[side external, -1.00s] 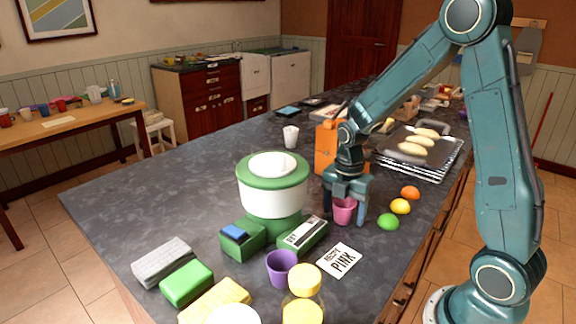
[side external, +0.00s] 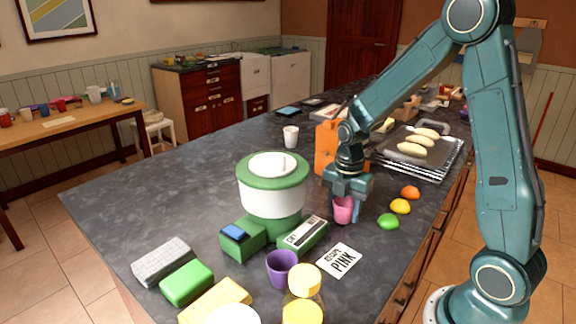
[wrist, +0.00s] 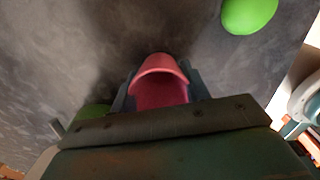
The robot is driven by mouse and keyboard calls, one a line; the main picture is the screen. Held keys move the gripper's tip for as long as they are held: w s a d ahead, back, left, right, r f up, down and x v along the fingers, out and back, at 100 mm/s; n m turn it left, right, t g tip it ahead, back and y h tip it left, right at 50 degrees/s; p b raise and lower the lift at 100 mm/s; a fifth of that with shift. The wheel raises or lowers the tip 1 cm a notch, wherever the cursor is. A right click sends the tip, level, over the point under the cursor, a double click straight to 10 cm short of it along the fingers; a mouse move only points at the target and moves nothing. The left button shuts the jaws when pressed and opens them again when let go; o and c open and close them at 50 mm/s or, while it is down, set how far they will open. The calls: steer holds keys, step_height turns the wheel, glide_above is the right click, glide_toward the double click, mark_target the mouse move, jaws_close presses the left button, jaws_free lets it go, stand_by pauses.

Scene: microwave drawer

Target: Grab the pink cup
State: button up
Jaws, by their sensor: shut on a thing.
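My gripper (side external: 346,206) points down and is shut on the cup. The cup looks slightly tilted. I cannot tell whether its base touches the counter. Part of the cup is hidden by the fingers.
A purple cup (side external: 281,268) and a card reading PINK (side external: 340,261) lie nearer the front. Green (side external: 388,221), yellow and orange fruits are on the right.

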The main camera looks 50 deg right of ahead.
step_height(320, 180, up, 20)
stand_by(0.6)
steer(key=shift+w+f, duration=0.1)
steer(key=shift+f, duration=0.05)
stand_by(0.4)
